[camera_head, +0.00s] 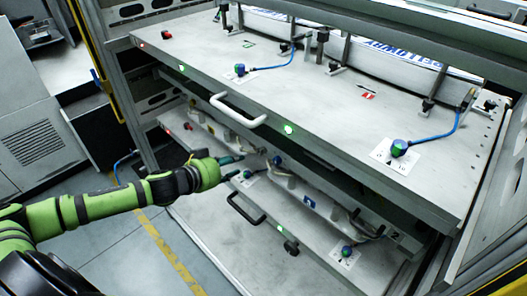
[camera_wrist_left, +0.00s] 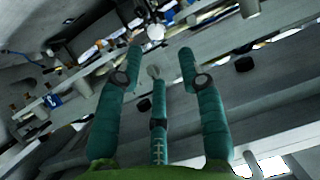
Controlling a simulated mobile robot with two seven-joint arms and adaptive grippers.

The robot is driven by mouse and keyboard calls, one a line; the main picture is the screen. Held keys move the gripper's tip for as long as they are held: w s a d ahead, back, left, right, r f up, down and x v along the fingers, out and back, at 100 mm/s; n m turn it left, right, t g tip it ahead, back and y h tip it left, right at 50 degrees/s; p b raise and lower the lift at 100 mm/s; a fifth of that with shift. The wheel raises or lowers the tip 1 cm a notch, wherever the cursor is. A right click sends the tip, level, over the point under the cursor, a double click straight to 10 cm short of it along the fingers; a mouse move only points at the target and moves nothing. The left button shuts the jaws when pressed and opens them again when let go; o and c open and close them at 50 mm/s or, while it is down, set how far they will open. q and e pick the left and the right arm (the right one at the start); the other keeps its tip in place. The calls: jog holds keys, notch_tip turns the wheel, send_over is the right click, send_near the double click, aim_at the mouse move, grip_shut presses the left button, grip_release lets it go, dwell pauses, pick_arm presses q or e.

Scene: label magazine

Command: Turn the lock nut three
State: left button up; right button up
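I cannot tell for sure which part is the lock nut. My left gripper (camera_head: 238,167) reaches from the left to the gap between the upper shelf and the lower shelf. Its teal fingers are apart in the left wrist view (camera_wrist_left: 160,60), with nothing held between them. A pale round knob (camera_wrist_left: 155,32) shows just beyond the fingertips; whether they touch it is unclear. A black round knob (camera_head: 291,247) sits at the lower shelf's front edge. Another dark knob (camera_wrist_left: 244,63) shows at the right of the wrist view. My right gripper is not in view.
The upper shelf (camera_head: 330,105) has a white handle (camera_head: 238,110) and overhangs the lower shelf (camera_head: 270,207), which has a black handle (camera_head: 245,207). Blue-green knobs on white plates, one upper (camera_head: 398,148) and one lower (camera_head: 346,251), stand on them. Floor at lower left is clear.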

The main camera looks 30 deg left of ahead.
aim_at(260, 153)
pick_arm(q)
jog(key=s+d+r+h, duration=0.1)
jog(key=d+r, duration=0.2)
jog(key=r, duration=0.1)
jog(key=p+x, duration=0.1)
jog(key=x, duration=0.2)
jog(key=p+x, duration=0.1)
jog(key=x, duration=0.1)
jog(key=shift+w+d+p, duration=0.3)
jog(key=shift+w+p, duration=0.1)
jog(key=shift+w+d+f, duration=0.15)
jog(key=shift+w+f, duration=0.15)
jog(key=shift+w, duration=0.15)
grip_shut()
